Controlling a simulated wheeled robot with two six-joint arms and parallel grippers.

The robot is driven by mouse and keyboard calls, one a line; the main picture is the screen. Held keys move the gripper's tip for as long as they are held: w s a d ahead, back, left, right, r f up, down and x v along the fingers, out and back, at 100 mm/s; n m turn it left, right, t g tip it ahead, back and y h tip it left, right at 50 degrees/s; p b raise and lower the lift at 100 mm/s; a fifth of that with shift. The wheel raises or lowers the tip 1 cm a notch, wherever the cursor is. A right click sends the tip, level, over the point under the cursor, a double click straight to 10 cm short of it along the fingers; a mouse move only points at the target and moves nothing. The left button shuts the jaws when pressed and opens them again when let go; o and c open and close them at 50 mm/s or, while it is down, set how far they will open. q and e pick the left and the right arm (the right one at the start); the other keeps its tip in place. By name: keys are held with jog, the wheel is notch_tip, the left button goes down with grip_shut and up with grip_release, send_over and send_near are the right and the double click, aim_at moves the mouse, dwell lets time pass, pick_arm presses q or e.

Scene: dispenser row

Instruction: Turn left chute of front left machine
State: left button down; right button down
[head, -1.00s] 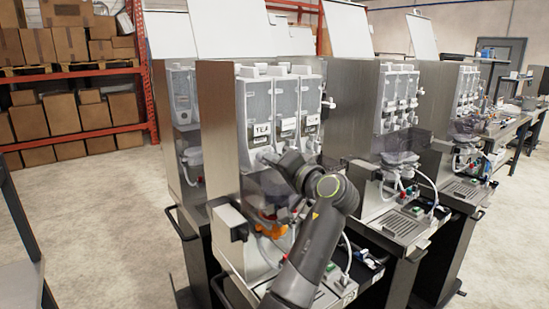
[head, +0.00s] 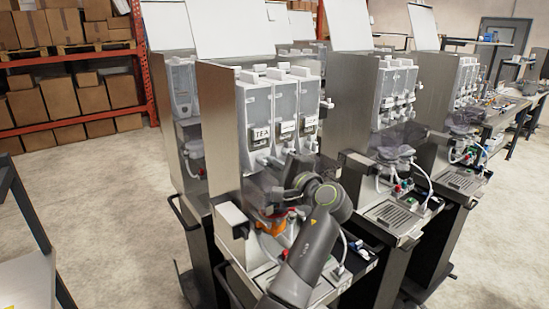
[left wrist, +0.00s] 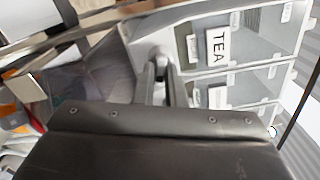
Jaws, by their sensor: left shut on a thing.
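The front left machine (head: 218,120) stands in the middle of the head view, with clear canisters across its upper front. Its left canister (head: 257,105) carries a TEA label, which also shows large in the left wrist view (left wrist: 217,45). The left chute (left wrist: 158,60) is a pale nozzle below that canister. My left gripper (left wrist: 165,84) is shut on this chute, its two fingers at either side. In the head view my left wrist hides much of the area under the canisters, fingertips included. The chute's exact angle is hard to tell. My right gripper is out of view.
Similar machines stand close behind and to the right (head: 345,115). A shelf with cardboard boxes (head: 65,118) is at the back left. Open floor (head: 110,200) lies left of the machine.

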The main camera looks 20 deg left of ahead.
pick_arm(q)
jog(key=shift+m+p, duration=0.75)
jog(key=shift+m, duration=0.25)
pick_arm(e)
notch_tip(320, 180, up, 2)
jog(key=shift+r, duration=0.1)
pick_arm(q)
jog(key=shift+f, duration=0.15)
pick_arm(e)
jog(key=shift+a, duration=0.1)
pick_arm(q)
jog(key=c, duration=1.5)
grip_release()
